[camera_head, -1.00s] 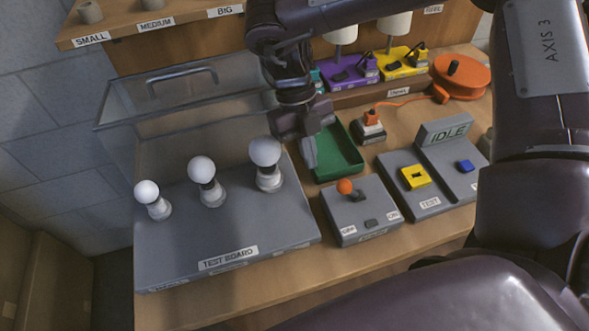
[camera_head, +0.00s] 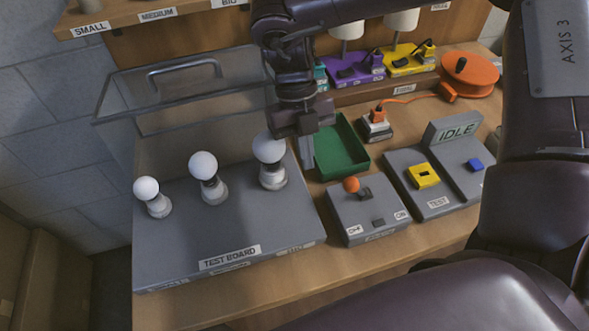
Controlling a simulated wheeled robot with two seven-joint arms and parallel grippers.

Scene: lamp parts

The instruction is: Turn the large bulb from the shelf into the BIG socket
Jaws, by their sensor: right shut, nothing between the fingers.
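The large white bulb (camera_head: 268,147) sits upright in the rightmost socket (camera_head: 273,178) of the grey test board (camera_head: 230,225). My right gripper (camera_head: 307,166) is shut and empty, pointing down just to the right of this bulb. The gripper body overlaps the bulb's right edge in the picture, and I cannot tell whether they touch. A medium bulb (camera_head: 203,165) and a small bulb (camera_head: 146,188) stand in the sockets to its left. The BIG shelf label (camera_head: 232,2) is cut by the top edge. My left gripper is not in view.
A clear lid with a handle (camera_head: 184,68) stands open behind the board. A green tray (camera_head: 342,150) lies right of the gripper. A switch box (camera_head: 362,212) with an orange knob and the IDLE test unit (camera_head: 455,133) stand further right. Lamps and an orange reel (camera_head: 468,75) are behind.

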